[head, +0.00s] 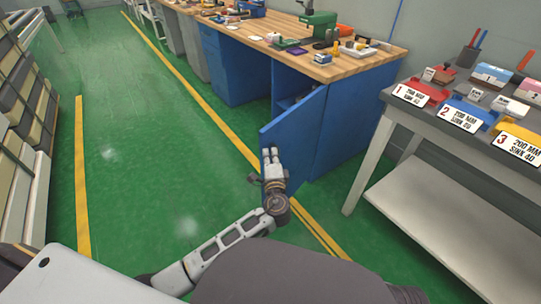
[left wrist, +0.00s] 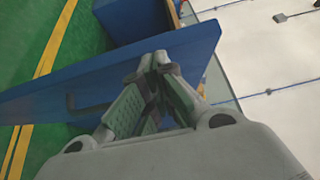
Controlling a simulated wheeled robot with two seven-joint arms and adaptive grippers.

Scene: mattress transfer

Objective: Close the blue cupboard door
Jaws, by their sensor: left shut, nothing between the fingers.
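The blue cupboard door (head: 294,131) stands ajar in the head view, swung out from the blue cupboard (head: 345,120) under the wooden workbench. A dark gap shows behind the door. My left gripper (head: 269,152) is shut and empty at the door's outer face, near its free edge. In the left wrist view the door (left wrist: 60,92) crosses behind the shut fingertips (left wrist: 154,58), and a dark handle shows on it. The fingertips are at or very close to the door; I cannot tell whether they touch it. My right gripper is not in view.
The wooden bench top (head: 372,62) carries a green machine (head: 318,27) and small items. A grey table (head: 430,130) with numbered bins stands at the right. Shelving with bins (head: 22,110) lines the left. The green floor (head: 140,120) between is clear.

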